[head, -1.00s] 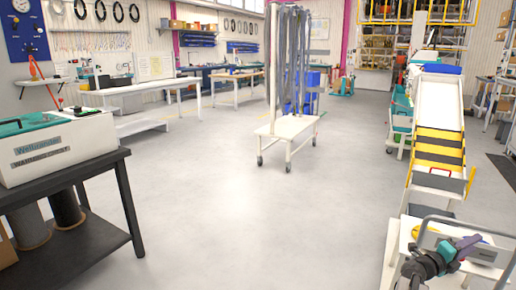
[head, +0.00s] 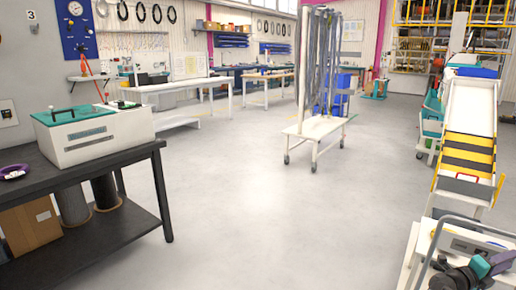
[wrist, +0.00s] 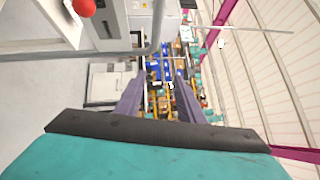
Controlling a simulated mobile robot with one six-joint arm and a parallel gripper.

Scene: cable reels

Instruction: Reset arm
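My arm shows at the lower right corner of the head view, folded low, with its teal and purple gripper end (head: 490,266) partly cut off by the frame. In the wrist view my gripper (wrist: 158,98) has two purple-grey fingers standing apart, with only distant background between them. It is open and holds nothing.
A black table (head: 95,168) at left bears a white box with teal lid (head: 95,134) and a purple ring (head: 14,172). A white wheeled rack (head: 316,126) stands mid-floor. A yellow-striped white chute (head: 468,115) stands right. The grey floor (head: 240,215) between is clear.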

